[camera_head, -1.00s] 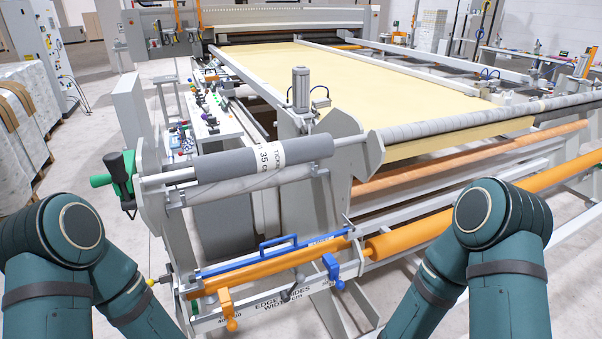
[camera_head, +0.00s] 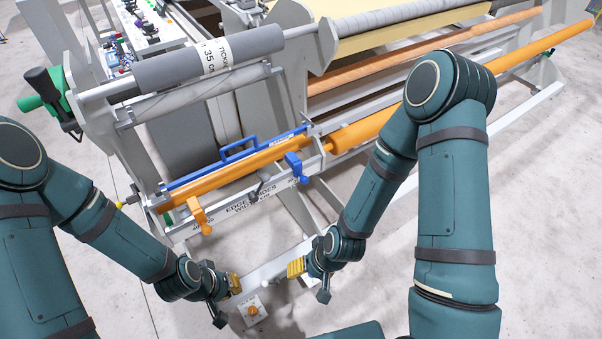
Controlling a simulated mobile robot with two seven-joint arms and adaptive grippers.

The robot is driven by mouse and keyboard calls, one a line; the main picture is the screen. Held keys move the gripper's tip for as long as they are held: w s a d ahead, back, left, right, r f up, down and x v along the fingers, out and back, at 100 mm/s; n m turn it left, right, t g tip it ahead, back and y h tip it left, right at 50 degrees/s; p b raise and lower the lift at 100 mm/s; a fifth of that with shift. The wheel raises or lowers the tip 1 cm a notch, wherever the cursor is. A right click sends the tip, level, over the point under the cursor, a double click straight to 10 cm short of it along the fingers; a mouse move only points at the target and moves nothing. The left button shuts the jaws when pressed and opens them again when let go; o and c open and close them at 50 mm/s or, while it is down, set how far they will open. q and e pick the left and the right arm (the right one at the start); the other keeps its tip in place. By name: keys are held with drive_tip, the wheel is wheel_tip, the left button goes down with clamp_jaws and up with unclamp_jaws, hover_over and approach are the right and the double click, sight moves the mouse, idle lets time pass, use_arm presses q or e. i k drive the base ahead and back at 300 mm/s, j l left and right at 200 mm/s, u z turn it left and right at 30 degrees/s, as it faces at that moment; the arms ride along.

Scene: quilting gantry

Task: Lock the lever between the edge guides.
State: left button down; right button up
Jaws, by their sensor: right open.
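The edge guide bar (camera_head: 215,226) has a "EDGE GUIDES WIDTH" label and crosses the front of the machine. An orange edge guide (camera_head: 200,214) stands on its left part and a blue edge guide (camera_head: 296,167) on its right part. A small dark grey lever (camera_head: 260,188) sits between them; its exact position is too small to tell. My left gripper (camera_head: 233,284) is below the bar, apart from it; its jaw gap is unclear. My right gripper (camera_head: 298,268) is open and empty, below and right of the lever, apart from it.
A blue handled bar (camera_head: 235,154) and orange roller (camera_head: 365,130) lie just behind the guides. A grey roll (camera_head: 210,60) is above. A white box with an orange knob (camera_head: 253,309) is low between my grippers. Floor is clear at the right.

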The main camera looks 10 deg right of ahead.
sight(265, 177)
drive_tip(key=i+l+u, duration=0.15)
drive_tip(key=u, duration=0.25)
drive_tip(key=i+l+u, duration=0.15)
drive_tip(key=u, duration=0.2)
